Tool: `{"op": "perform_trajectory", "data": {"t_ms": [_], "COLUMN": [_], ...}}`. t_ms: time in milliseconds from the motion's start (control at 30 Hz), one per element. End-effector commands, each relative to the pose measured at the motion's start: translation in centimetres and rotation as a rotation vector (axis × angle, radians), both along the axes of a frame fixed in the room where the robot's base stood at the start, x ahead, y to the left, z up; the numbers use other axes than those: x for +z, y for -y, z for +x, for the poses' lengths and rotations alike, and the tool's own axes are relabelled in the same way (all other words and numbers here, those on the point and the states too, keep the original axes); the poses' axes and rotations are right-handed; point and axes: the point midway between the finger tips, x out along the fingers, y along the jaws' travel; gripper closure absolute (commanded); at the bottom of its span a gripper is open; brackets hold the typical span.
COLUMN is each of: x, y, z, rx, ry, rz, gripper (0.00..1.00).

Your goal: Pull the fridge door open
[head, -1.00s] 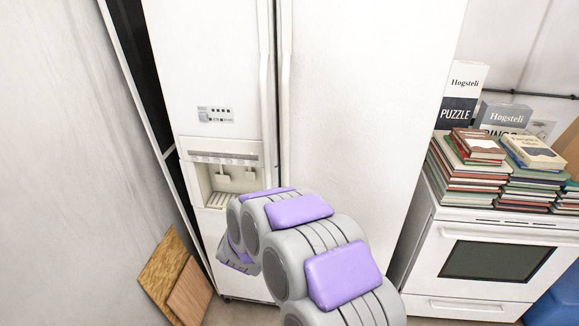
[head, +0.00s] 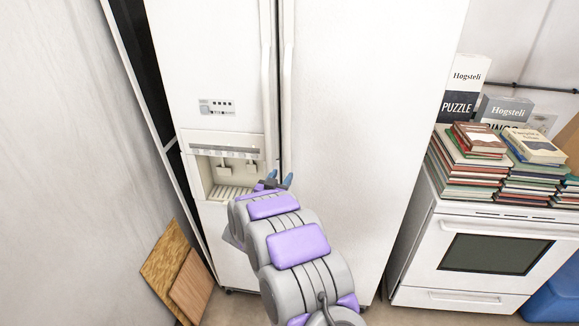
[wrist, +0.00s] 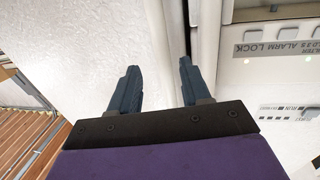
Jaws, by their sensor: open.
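The white fridge has two tall doors, a left door (head: 205,65) with a water dispenser and a wide right door (head: 365,110). A left handle (head: 268,75) and a right handle (head: 287,75) run side by side along the dark gap between the doors. My gripper (head: 280,179) is open and empty at the lower part of the handles. In the wrist view its two blue fingers (wrist: 159,88) point toward the fridge, with a pale handle (wrist: 157,28) showing beyond and between them. Contact cannot be told. Both doors look shut.
A white stove (head: 485,250) stacked with books (head: 470,160) stands to the right, with boxes behind. Wooden boards (head: 175,265) lean against the wall at lower left. The space directly before the right door looks clear apart from my arm.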

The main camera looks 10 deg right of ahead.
Motion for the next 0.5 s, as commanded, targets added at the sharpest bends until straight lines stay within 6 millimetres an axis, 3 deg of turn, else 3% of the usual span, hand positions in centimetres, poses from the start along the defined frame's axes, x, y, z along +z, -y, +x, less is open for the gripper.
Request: {"op": "perform_trajectory", "data": {"t_ms": [300,500], "x": [0.1,0.0], "y": [3.3,4.3], "z": [4.7,6.3], "rx": [-0.002,0.000], "ry": [0.005,0.002], "rz": [0.005,0.007], "gripper": [0.53,0.53]}}
